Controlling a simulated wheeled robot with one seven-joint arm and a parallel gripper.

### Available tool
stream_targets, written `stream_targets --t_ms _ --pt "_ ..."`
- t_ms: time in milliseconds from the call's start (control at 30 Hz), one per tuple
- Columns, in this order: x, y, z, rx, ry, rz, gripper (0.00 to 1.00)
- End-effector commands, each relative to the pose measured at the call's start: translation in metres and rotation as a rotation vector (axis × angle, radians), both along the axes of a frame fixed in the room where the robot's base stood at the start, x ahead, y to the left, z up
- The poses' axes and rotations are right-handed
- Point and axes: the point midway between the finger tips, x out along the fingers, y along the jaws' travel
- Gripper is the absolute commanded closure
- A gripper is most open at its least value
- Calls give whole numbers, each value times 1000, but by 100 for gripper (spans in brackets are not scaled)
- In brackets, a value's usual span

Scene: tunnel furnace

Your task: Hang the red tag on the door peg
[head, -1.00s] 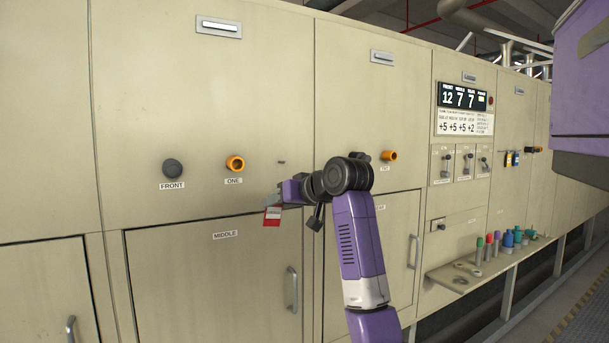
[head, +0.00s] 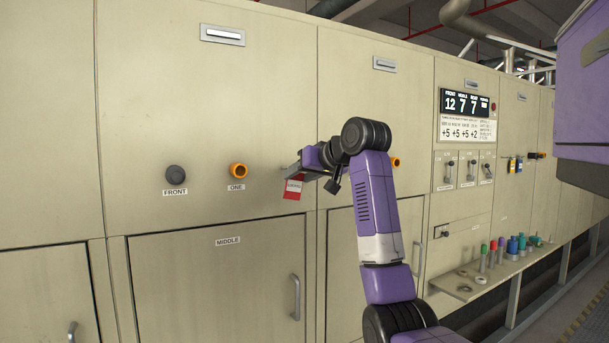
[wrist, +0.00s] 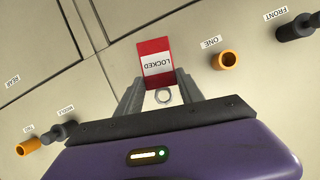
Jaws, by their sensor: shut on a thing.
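The red tag (head: 293,187) has a white patch and hangs from my gripper (head: 298,172), just above the MIDDLE door. Whether the tag touches the panel cannot be told.
The FRONT knob (head: 175,174) and orange ONE knob (head: 238,170) stick out left of the tag. A dark knob (wrist: 67,130) and another orange knob (wrist: 29,145) show in the wrist view. The MIDDLE door handle (head: 295,297) projects below. A ledge (head: 455,283) holds coloured pieces at right.

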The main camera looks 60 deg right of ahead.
Motion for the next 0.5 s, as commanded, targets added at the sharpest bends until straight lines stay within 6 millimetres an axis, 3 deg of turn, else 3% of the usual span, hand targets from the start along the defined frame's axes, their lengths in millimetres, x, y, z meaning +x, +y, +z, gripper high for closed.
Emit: stream_targets --t_ms 500 --pt "32 -19 -1 1 0 0 94"
